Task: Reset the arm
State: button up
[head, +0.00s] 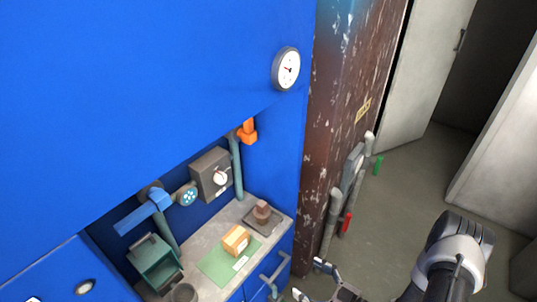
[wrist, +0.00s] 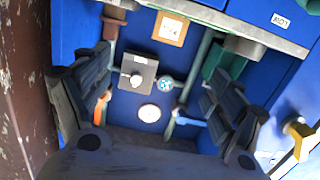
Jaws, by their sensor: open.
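My gripper (head: 314,282) shows at the bottom edge of the head view, in front of the blue cabinet's right end, partly cut off by the frame. In the wrist view my gripper (wrist: 157,70) has its two dark fingers wide apart at left and right, with nothing between them. My arm (head: 445,265) rises at the lower right of the head view. The fingers appear apart from the counter and its objects. The alcove behind them looks upside down in the wrist view.
The blue cabinet's alcove holds a grey dial box (head: 211,174), orange handle (head: 248,131), blue lever (head: 143,212), teal box (head: 155,262) and orange-tan block (head: 236,240) on a green mat (head: 213,268). A rusty column (head: 335,110) and pipes (head: 334,220) stand right; floor lies beyond.

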jog(key=w+d+r+g+h, duration=0.1)
jog(key=w+d+r+h, duration=0.3)
jog(key=w, duration=0.2)
jog(key=w+d+r+g+h, duration=0.1)
jog(key=w+d+r+h, duration=0.3)
jog(key=w, duration=0.3)
jog(key=d+r+m+h, duration=0.2)
jog(key=d+r+h, duration=0.1)
jog(key=r, duration=0.4)
jog(key=d+r+m+h, duration=0.1)
jog(key=d+r+h, duration=0.15)
jog(key=r, duration=0.45)
jog(key=s+a+r+m+g+h, duration=0.1)
jog(key=s+a+r+m, duration=0.2)
jog(key=s+r, duration=0.45)
jog(key=s+a+r+m+g+h, duration=0.1)
jog(key=s+a+r+m, duration=0.2)
jog(key=s+r, duration=0.5)
jog(key=s+a+m+g+y, duration=0.1)
jog(key=s+a, duration=0.5)
jog(key=s, duration=0.6)
jog(key=shift+s+a+m+g+y, duration=0.2)
jog(key=shift+a+m+g+y, duration=0.1)
jog(key=shift+m+y, duration=0.3)
jog(key=shift+f, duration=0.1)
